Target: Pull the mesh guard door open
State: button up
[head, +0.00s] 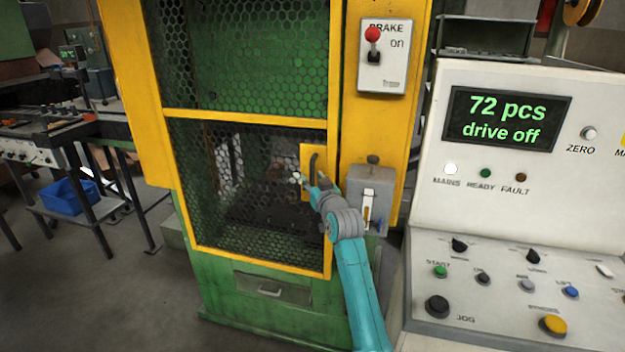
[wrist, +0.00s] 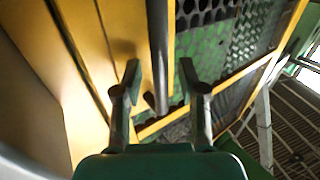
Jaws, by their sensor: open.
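The mesh guard door (head: 250,118) is a yellow frame with dark hexagonal mesh on the front of the green machine; it looks closed. A dark vertical bar handle (head: 312,168) sits on a yellow plate at the door's right edge. My gripper (head: 302,179) is at the handle, at the end of my teal arm. In the wrist view my gripper (wrist: 167,85) is open, and the dark handle bar (wrist: 158,60) runs down between its two fingers, apparently without being clamped. The door's mesh (wrist: 250,35) shows behind. Exact contact with the handle cannot be told.
A grey box with a lever (head: 370,195) is close to the right of my gripper. The brake panel (head: 385,55) is above it. A control console (head: 520,200) stands at the right. A bench with a blue bin (head: 70,195) is at the left, with free floor before it.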

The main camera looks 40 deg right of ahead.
jog(key=shift+w+d, duration=0.1)
jog(key=shift+w, duration=0.3)
grip_shut()
